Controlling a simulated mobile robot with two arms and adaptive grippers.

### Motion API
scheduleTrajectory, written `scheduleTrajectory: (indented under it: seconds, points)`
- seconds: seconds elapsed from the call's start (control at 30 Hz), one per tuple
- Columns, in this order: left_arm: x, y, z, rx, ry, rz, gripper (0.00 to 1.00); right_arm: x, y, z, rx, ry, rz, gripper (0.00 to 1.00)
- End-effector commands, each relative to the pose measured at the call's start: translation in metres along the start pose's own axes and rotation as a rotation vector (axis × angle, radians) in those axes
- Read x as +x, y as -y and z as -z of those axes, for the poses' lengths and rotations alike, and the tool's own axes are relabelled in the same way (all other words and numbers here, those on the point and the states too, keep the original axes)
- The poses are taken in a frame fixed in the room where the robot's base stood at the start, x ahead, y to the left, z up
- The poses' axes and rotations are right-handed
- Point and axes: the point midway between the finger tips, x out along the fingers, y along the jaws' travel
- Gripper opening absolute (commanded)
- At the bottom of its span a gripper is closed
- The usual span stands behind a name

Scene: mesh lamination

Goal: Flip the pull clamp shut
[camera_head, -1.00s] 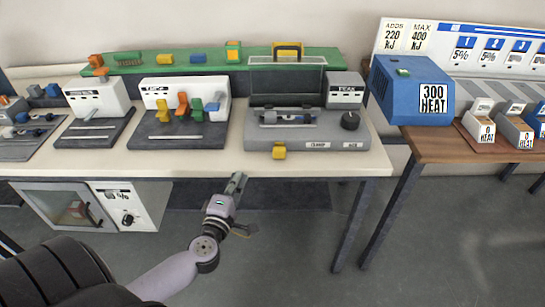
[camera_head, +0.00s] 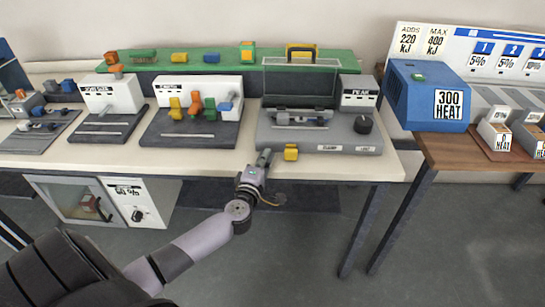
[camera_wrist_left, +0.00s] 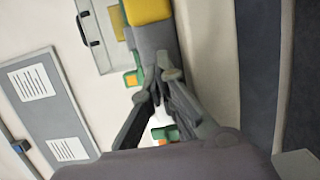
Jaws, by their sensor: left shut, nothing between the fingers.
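The clamp station (camera_head: 350,137) is a grey base labelled CLAMP on the white table, with a dark lid panel raised behind its bed. A yellow clamp handle (camera_head: 291,152) sticks out at its front edge. My left gripper (camera_head: 264,157) is shut and empty, just left of the handle at the table's front edge; a small gap seems to separate them. In the left wrist view my left gripper's fingers (camera_wrist_left: 161,78) point toward a grey bar with a yellow block (camera_wrist_left: 148,10), apparently the handle. My right gripper is out of view.
A PEAK readout box (camera_head: 358,92) and black knob (camera_head: 363,124) stand at the station's right. A station with coloured levers (camera_head: 195,108) is to its left. A blue heater (camera_head: 425,93) stands on the brown table at right. The floor in front is clear.

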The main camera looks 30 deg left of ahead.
Motion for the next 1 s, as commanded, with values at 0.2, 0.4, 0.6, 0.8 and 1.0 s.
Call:
scheduleTrajectory:
  seconds: [0.2, 0.4, 0.6, 0.8, 1.0]
  points:
    - [0.005, 0.000, -0.018, 0.001, -0.003, 0.000, 0.00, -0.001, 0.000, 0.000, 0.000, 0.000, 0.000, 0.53]
    - [0.005, -0.001, -0.020, 0.002, -0.004, -0.001, 0.00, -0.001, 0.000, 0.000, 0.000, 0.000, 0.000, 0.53]
    - [0.005, -0.001, -0.021, 0.001, -0.004, -0.001, 0.00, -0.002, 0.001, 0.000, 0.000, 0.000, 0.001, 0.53]
    - [0.013, -0.005, -0.052, -0.005, -0.003, 0.001, 0.00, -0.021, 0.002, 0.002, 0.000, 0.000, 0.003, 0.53]
    - [0.019, -0.001, -0.074, 0.001, -0.003, 0.000, 0.00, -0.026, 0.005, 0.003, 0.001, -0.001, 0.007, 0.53]
